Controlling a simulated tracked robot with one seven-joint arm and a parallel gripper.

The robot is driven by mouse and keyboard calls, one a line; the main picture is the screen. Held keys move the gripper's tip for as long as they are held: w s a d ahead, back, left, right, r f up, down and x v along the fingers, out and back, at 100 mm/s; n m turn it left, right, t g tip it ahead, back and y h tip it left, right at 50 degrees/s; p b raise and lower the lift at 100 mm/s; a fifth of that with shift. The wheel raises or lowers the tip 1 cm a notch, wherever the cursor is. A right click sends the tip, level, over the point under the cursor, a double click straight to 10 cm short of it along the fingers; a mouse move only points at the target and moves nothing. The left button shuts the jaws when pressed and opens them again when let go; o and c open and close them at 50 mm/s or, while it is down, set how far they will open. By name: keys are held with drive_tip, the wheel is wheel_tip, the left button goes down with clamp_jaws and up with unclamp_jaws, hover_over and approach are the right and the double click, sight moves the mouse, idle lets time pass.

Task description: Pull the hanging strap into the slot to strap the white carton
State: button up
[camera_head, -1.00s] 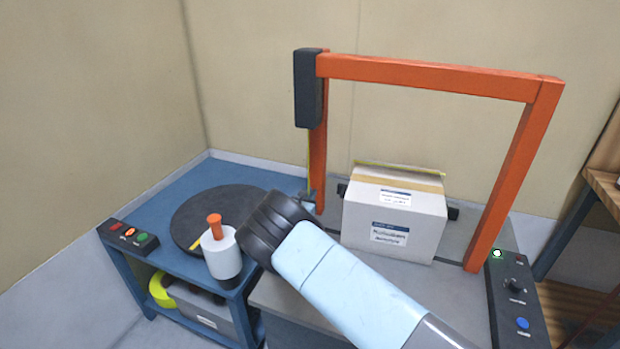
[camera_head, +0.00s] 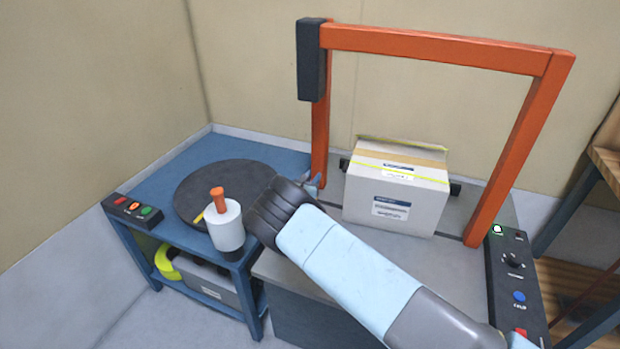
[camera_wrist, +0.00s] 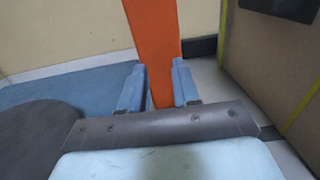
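The white carton (camera_head: 392,208) stands on the grey top of the strapping machine, under the orange arch. A yellow-green strap (camera_head: 400,179) runs across the carton's top near its front edge, and a second yellow-green line lies along the top's back edge. Yellow strap lines (camera_wrist: 299,113) also show against the carton (camera_wrist: 268,65) at the right of the wrist view. No strap hangs beside the left post. My gripper (camera_head: 316,184) is left of the carton at the left post's foot. Its fingers (camera_wrist: 160,82) are apart and empty, with the orange post behind them. The slot cannot be made out.
The orange arch (camera_head: 435,47) rises around the carton. A blue bench at left bears a dark turntable (camera_head: 200,180), a white cylinder with an orange knob (camera_head: 227,230) and a button box (camera_head: 133,208). A control panel (camera_head: 518,280) is at right.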

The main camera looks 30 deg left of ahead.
drive_tip(key=s, duration=0.9)
drive_tip(key=s+d, duration=0.1)
drive_tip(key=s, duration=0.3)
drive_tip(key=shift+s+d, duration=0.1)
drive_tip(key=shift+s, duration=0.2)
drive_tip(key=shift+s, duration=0.1)
